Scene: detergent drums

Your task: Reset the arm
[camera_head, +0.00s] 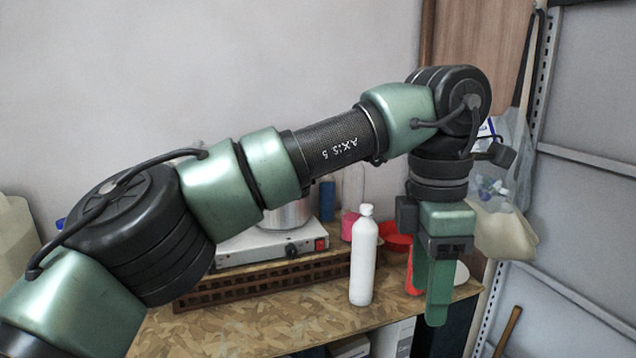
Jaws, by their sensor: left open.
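My left arm reaches in from the lower left, across the whole view, and bends down at its wrist on the right. My left gripper (428,300) hangs pointing down beside the right end of the wooden table (260,329). Its green fingers are open, with nothing seen between them. A white bottle (364,258) stands upright on the table, to the left of the gripper and apart from it. My right gripper is not in view.
A hot plate (266,246) with a metal pot (286,215) stands at the back on a dark slatted rack (262,283). A red bowl (396,238) is behind the bottle. Plastic bags (505,225) hang at the right near a grey metal shelf frame (540,100). The table's front middle is clear.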

